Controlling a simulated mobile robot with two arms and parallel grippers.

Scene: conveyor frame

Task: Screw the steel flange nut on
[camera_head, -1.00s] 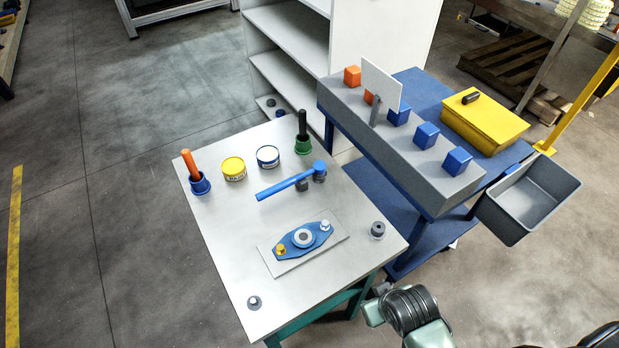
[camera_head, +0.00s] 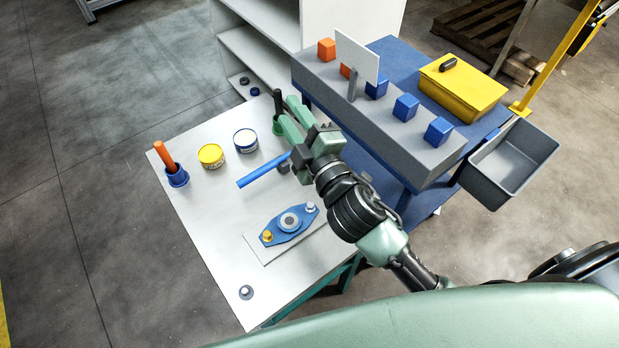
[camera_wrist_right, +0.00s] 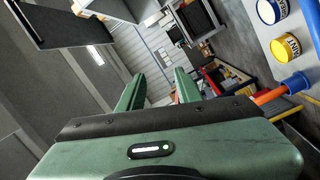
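A small steel part that looks like a flange nut (camera_head: 245,292) lies at the near left corner of the table. A blue two-lobed flange (camera_head: 275,230) rests on a pale plate (camera_head: 264,256), with a brass-coloured nut (camera_head: 267,237) at one end and a silver-coloured piece (camera_head: 310,208) at the other. My right gripper (camera_head: 284,113) is above the far right part of the table, beside the blue wrench (camera_head: 258,173), away from the flange. Its fingers are apart and empty in the right wrist view (camera_wrist_right: 160,82). My left gripper is not in view.
An orange-handled tool stands in a blue cup (camera_head: 177,178). A yellow tin (camera_head: 211,156) and a blue-banded tin (camera_head: 245,141) stand nearby. A black-handled tool in a green cup is partly hidden by my gripper. A blue cart with a grey block rack (camera_head: 400,133) adjoins the table's right side.

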